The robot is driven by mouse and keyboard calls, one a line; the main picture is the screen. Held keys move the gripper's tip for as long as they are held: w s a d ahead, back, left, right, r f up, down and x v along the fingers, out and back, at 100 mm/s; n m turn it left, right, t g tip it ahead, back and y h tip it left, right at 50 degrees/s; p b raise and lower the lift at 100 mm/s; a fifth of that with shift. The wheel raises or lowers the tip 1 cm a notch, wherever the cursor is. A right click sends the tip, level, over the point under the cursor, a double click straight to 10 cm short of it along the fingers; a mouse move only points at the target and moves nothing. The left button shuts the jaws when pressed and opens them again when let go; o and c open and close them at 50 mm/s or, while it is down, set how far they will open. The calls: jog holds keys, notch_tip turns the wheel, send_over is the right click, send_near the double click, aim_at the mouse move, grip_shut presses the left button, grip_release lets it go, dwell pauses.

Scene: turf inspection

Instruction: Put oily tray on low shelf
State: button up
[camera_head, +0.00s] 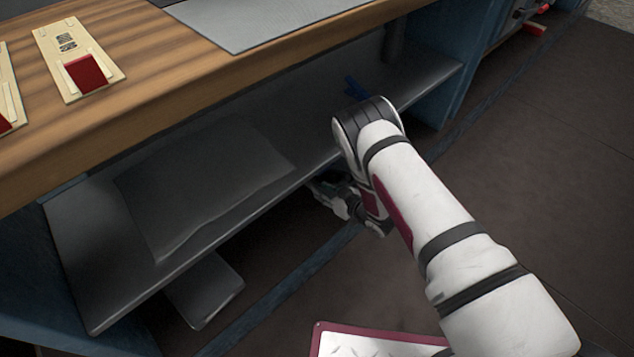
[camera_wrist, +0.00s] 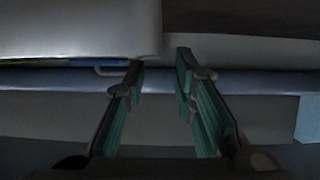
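A low grey metal shelf (camera_head: 85,235) runs under the wooden workbench. A dark, flat, tray-like piece (camera_head: 200,190) lies on it, its front edge slightly curved. A smaller grey flat piece (camera_head: 205,290) juts out below the shelf's front edge. I cannot tell which of these is the oily tray. My gripper (camera_head: 332,190) is low in front of the shelf's edge, partly hidden by my arm. In the wrist view my gripper (camera_wrist: 160,62) has its green-padded fingers apart, with nothing seen between them. A pale grey surface (camera_wrist: 75,30) fills the upper left there.
A small blue object (camera_head: 355,87) sits at the shelf's back right. The wooden bench top (camera_head: 150,75) overhangs the shelf and carries a wooden block with a red patch (camera_head: 85,72) and a grey sheet (camera_head: 250,18). Dark floor (camera_head: 540,170) is open to the right.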

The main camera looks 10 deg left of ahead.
jog(key=p+v, duration=0.3)
jog(key=v, duration=0.4)
jog(key=shift+r, duration=0.15)
jog(key=shift+s+d+r, duration=0.1)
jog(key=shift+s+d, duration=0.15)
jog(key=shift+d, duration=0.05)
